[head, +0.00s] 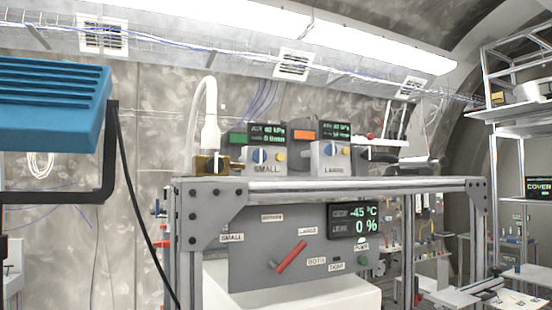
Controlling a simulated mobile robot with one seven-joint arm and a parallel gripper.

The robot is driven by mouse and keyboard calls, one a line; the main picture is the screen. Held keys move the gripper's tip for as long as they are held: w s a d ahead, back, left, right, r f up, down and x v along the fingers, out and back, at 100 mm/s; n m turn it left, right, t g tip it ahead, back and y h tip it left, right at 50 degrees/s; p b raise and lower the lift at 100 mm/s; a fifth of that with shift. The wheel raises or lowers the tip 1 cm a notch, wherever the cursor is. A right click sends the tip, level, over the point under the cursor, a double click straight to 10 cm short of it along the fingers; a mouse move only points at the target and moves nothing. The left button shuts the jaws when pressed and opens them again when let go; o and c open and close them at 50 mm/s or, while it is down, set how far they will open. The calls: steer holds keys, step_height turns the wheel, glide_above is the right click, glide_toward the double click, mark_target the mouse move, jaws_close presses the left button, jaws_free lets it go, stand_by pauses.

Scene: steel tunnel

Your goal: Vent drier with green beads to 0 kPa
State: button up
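Two drier units stand on top of a grey metal frame. The left unit (264,156), labelled SMALL, has a green patch (238,138) beside its display (267,134), which seems to read about 40 kPa. It has a blue-and-white knob (260,156) and a yellow button (280,156) on its front. The right unit (330,158), labelled LARGE, has an orange patch (303,135), a similar display (335,133), knob and yellow button. Single beads are too small to make out. My gripper is not in view.
Below, a grey panel (290,245) carries a red lever (291,257) and a display (353,220) reading -45 °C and 0 %. A white hose (210,110) rises left of the units. A blue box (50,105) fills the left. Shelves (510,130) stand right.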

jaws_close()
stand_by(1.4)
